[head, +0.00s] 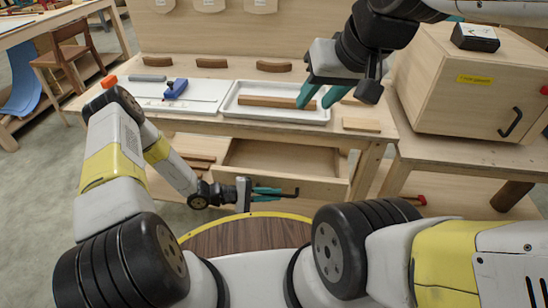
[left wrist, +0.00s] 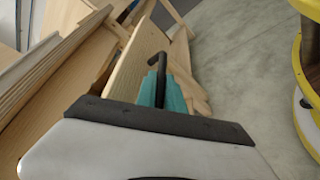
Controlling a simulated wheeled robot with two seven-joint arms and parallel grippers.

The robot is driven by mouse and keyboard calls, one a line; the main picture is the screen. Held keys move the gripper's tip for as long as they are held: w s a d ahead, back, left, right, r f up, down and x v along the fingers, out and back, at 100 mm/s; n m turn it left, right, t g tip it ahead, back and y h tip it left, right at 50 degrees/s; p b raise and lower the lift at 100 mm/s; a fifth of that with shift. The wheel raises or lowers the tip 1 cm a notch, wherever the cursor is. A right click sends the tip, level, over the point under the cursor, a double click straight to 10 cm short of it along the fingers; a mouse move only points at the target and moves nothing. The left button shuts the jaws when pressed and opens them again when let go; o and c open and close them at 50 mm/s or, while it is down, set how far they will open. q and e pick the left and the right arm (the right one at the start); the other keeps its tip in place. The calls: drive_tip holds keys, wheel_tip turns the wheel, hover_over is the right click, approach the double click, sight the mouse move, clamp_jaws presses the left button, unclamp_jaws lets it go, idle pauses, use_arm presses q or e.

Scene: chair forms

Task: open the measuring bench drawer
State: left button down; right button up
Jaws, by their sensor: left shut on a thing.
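The measuring bench (head: 215,122) stands in front of me. Its wooden drawer (head: 333,190) is out from under the bench top, and its interior shows open and empty where visible. My left gripper (head: 268,192) is at the drawer front, its teal fingers shut on the black drawer handle (head: 296,193). In the left wrist view the handle (left wrist: 160,62) sticks out between the fingers (left wrist: 162,92), beside the drawer front (left wrist: 138,62). My right gripper (head: 322,97) is open above the white tray on the bench top, its fingers apart at the wooden strip.
The white tray (head: 262,114) holds a wooden strip (head: 265,101). A blue tool (head: 176,89) lies on a white board to its left. A wooden cabinet (head: 455,90) stands at the right. My round base lies just below the drawer.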

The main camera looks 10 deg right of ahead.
use_arm(q)
drive_tip(key=s+a, duration=0.3)
drive_tip(key=s, duration=0.9)
drive_tip(key=shift+s+a, duration=0.25)
drive_tip(key=shift+a, duration=0.05)
drive_tip(key=c, duration=1.5)
unclamp_jaws()
drive_tip(key=shift+o, duration=0.2)
drive_tip(key=shift+a, duration=0.1)
drive_tip(key=v, duration=0.7)
drive_tip(key=shift+a, duration=0.35)
drive_tip(key=shift+r, duration=0.15)
